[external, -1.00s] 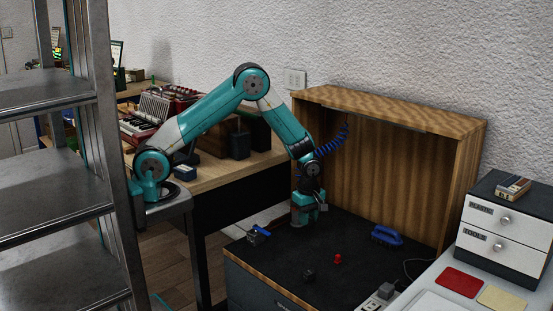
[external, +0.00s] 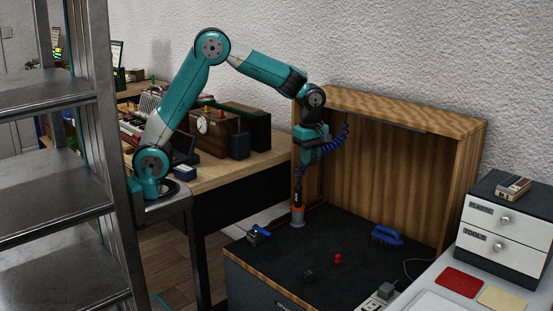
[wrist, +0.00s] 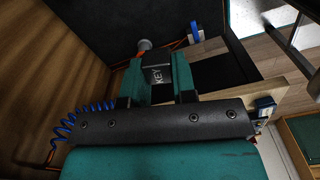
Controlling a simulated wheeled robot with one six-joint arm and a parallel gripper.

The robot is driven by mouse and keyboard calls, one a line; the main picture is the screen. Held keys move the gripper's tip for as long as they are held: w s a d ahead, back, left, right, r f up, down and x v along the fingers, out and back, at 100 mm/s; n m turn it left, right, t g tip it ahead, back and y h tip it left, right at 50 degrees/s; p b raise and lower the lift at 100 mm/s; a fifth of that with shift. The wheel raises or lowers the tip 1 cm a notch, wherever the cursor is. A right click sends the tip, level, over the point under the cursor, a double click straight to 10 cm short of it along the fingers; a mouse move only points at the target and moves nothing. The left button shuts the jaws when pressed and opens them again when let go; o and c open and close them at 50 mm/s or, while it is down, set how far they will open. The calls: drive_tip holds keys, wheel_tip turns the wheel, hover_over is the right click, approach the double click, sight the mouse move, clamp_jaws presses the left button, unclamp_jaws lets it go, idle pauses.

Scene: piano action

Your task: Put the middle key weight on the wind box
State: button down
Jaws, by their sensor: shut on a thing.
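In the wrist view, the teal fingers of my gripper (wrist: 156,80) are shut on a dark block with pale letters "KEY" (wrist: 157,74), a key weight. In the external view, my gripper (external: 304,163) points down, raised above the black bench top's back left corner; the held weight is hard to make out there. A brown wooden box with a round white dial (external: 203,126), which looks like the wind box, stands on the wooden table left of my gripper. A small red piece (external: 337,258) and a small dark piece (external: 308,273) lie on the bench top.
A grey round stand with an orange collar (external: 297,217) is below my gripper. A blue-handled tool (external: 258,234) and a blue brush-like thing (external: 386,236) lie on the bench top. A wooden hood (external: 390,180) closes its back. Dark boxes stand right of the dial box.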

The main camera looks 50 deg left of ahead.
wheel_tip(320, 180, up, 30)
drive_tip(key=w+a+n+p, duration=0.3)
drive_tip(key=w+a+p, duration=0.1)
drive_tip(key=a, duration=0.7)
drive_tip(key=w+a+n+p, duration=0.3)
drive_tip(key=w+a+p, duration=0.1)
drive_tip(key=a, duration=0.7)
drive_tip(key=w+a+n+p, duration=0.3)
drive_tip(key=w+a+p, duration=0.15)
drive_tip(key=a, duration=0.65)
drive_tip(key=n+p, duration=0.7)
drive_tip(key=p, duration=0.4)
hover_over(198, 111)
wheel_tip(198, 111, down, 20)
drive_tip(key=shift+w+a+f, duration=0.1)
drive_tip(key=shift+f, duration=2.6)
